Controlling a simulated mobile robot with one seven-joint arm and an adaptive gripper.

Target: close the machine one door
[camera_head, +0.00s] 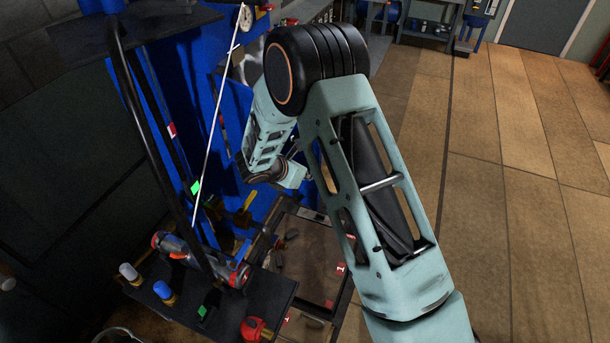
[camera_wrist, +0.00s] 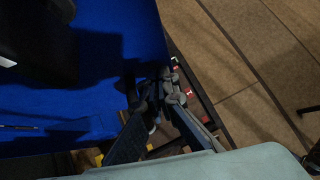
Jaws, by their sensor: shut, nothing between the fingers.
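The machine (camera_head: 190,120) is a tall blue body at the left of the head view. Its blue surface (camera_wrist: 60,100) fills the left of the wrist view. A dark-framed panel (camera_head: 312,262) with small red labels shows low beside the machine; I cannot tell for sure that it is the door. A dark frame edge with red labels (camera_wrist: 192,88) also shows in the wrist view. My gripper (camera_wrist: 160,96) is shut and empty, close to the blue surface and this edge. I cannot tell whether it touches either. In the head view my arm hides most of it.
A dark shelf (camera_head: 225,300) at lower left holds a grey and red cylinder (camera_head: 200,260), small capped bottles and a red item (camera_head: 252,328). A black curved bar (camera_head: 150,150) and a thin white rod (camera_head: 215,130) stand before the machine. The tiled floor (camera_head: 520,200) at right is clear.

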